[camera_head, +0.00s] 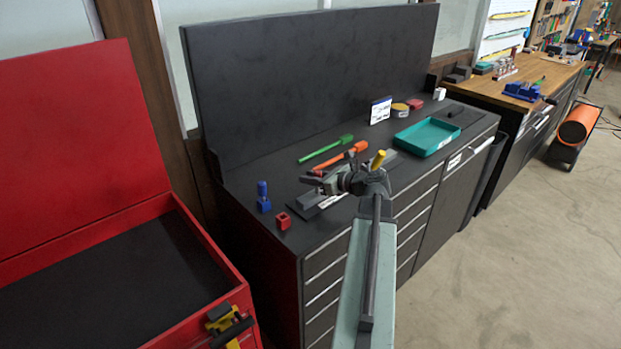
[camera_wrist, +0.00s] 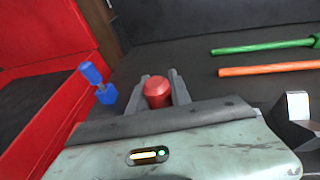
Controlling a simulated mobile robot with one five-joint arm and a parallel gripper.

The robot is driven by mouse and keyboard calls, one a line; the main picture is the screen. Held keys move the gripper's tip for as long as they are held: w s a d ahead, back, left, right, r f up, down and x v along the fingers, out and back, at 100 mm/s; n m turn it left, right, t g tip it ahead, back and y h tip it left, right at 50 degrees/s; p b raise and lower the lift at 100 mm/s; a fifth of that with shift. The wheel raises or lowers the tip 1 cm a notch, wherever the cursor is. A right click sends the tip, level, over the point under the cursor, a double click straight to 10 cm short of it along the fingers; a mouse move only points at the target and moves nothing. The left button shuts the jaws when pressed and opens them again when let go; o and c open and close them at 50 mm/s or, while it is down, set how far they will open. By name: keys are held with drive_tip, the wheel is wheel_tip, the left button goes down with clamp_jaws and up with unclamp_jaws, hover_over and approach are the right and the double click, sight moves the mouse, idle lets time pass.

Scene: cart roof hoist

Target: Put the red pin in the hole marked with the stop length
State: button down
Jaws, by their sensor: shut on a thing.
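My gripper (camera_wrist: 158,88) is shut on the red pin (camera_wrist: 157,92), whose round red end shows between the two dark fingers in the wrist view. In the head view the fingers (camera_head: 312,180) are above the bench, and I cannot make out the pin there. A grey bar (camera_head: 325,199) with a white label lies below my gripper, partly hidden by it; no holes or marks on it can be read. A small white card (camera_head: 380,110) with a blue edge stands towards the back; its text is too small to read.
A red block (camera_head: 283,221) with a dark opening and a blue piece (camera_head: 264,197) stand at the bench's left end. A green tool (camera_head: 326,150) and an orange tool (camera_head: 342,157) lie behind my gripper. A teal tray (camera_head: 427,138) is to the right. A red chest (camera_head: 215,265) stands left.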

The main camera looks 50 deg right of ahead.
drive_tip(key=shift+f, duration=0.2)
drive_tip(key=c, duration=1.1)
unclamp_jaws()
drive_tip(key=p+v, duration=0.2)
drive_tip(key=v, duration=0.5)
drive_tip(key=shift+s+r, duration=0.15)
drive_tip(key=shift+s, duration=0.25)
